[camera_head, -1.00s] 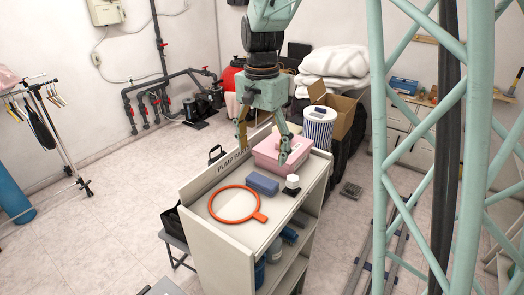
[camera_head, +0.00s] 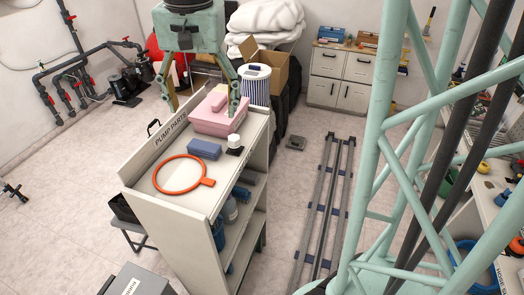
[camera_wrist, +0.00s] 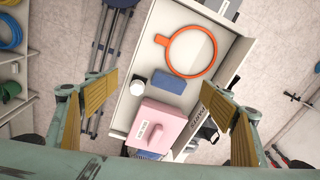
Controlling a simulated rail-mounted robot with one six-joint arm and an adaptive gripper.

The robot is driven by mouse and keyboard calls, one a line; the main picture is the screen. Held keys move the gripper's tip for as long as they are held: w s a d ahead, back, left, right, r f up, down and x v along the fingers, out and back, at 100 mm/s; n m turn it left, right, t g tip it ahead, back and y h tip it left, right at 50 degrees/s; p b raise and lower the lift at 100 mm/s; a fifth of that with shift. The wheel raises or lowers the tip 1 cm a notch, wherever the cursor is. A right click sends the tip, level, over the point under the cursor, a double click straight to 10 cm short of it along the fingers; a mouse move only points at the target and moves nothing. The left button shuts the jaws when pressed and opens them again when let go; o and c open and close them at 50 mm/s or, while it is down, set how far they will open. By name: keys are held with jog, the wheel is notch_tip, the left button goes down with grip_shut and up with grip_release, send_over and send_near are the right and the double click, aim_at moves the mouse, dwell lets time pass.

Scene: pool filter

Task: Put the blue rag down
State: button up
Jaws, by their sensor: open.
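The blue rag (camera_head: 204,149) is a small folded block lying flat on top of the pump parts cart (camera_head: 145,185). It lies between an orange ring with a handle (camera_head: 209,182) and a pink box (camera_head: 217,123). My gripper (camera_head: 203,106) is open and empty above the cart, near the pink box in the head view. In the wrist view the rag (camera_wrist: 168,82) lies below and between the spread fingers (camera_wrist: 163,95), clear of them. Nothing hides the rag.
A small white jar (camera_head: 234,141) stands on the cart right of the rag. The cart's raised labelled edge (camera_head: 171,134) runs along its left side. A striped bin (camera_head: 254,85) and cardboard box (camera_head: 268,63) stand behind. Rails (camera_head: 325,200) lie on the floor to the right.

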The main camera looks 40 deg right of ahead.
jog(key=s+a+r+n+t, duration=0.1)
jog(key=s+r+n, duration=0.2)
jog(key=s, duration=1.1)
jog(key=s+a+r+n+t, duration=0.1)
jog(key=s+r+n, duration=0.2)
jog(key=s, duration=1.1)
jog(key=shift+r+n+t, duration=0.15)
jog(key=shift+n+t, duration=0.25)
jog(key=shift+n, duration=0.6)
jog(key=shift+s, duration=0.15)
jog(key=shift+o, duration=0.3)
